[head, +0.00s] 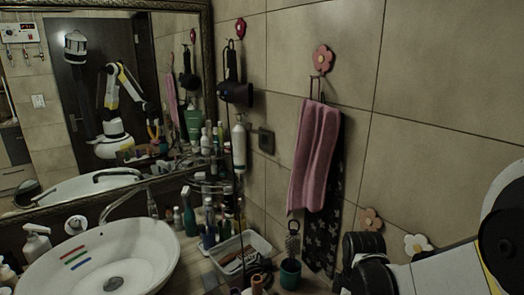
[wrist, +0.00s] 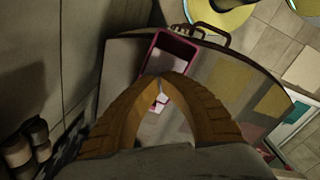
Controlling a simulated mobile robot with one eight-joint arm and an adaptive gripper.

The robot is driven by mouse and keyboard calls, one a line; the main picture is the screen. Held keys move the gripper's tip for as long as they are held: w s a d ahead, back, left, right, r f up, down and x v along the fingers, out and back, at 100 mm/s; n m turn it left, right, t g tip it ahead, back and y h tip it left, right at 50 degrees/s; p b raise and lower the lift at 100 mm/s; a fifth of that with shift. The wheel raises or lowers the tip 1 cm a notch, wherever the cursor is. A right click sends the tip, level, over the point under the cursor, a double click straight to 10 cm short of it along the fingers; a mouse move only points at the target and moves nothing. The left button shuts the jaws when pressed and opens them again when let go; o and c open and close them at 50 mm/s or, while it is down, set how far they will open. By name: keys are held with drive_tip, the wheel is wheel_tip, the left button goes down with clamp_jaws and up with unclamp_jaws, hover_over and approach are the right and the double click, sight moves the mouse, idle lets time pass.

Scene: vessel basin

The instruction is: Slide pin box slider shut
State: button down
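In the wrist view, a small box with a pink rim and a dark, flat face (wrist: 172,54) lies on a grey-brown surface just beyond my fingertips. It is probably the pin box; I cannot make out its slider or how far it is open. My gripper (wrist: 163,78) has its two brown ribbed fingers converging, tips together at the near edge of the pink-rimmed box. I see nothing held between the tips; whether they touch the box is unclear. A small white and red patch shows through the gap between the fingers. The head view shows neither the box nor my fingertips.
In the wrist view, the surface (wrist: 230,95) has a dark handle (wrist: 210,33) at its far edge and a wall on the left. In the head view, a white basin (head: 105,262), bottles, a basket (head: 245,243) and a pink towel (head: 314,150) stand or hang left of my arm.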

drive_tip(key=shift+s+d, duration=0.1)
drive_tip(key=shift+s, duration=0.05)
drive_tip(key=shift+s+d+f, duration=0.1)
drive_tip(key=shift+s+d, duration=0.1)
drive_tip(key=shift+s, duration=0.2)
drive_tip(key=shift+s+d, duration=0.15)
drive_tip(key=shift+s, duration=0.05)
idle(0.3)
drive_tip(key=shift+s+d+b, duration=0.15)
drive_tip(key=shift+s+b, duration=0.15)
drive_tip(key=shift+s+d+f, duration=0.1)
drive_tip(key=shift+s, duration=0.05)
idle(0.3)
drive_tip(key=shift+s+d, duration=0.2)
drive_tip(key=shift+s, duration=0.15)
drive_tip(key=shift+s+d+f, duration=0.1)
drive_tip(key=shift+s+d, duration=0.05)
drive_tip(key=shift+s, duration=0.05)
idle(0.3)
drive_tip(key=shift+s+d, duration=0.15)
drive_tip(key=shift+s, duration=0.2)
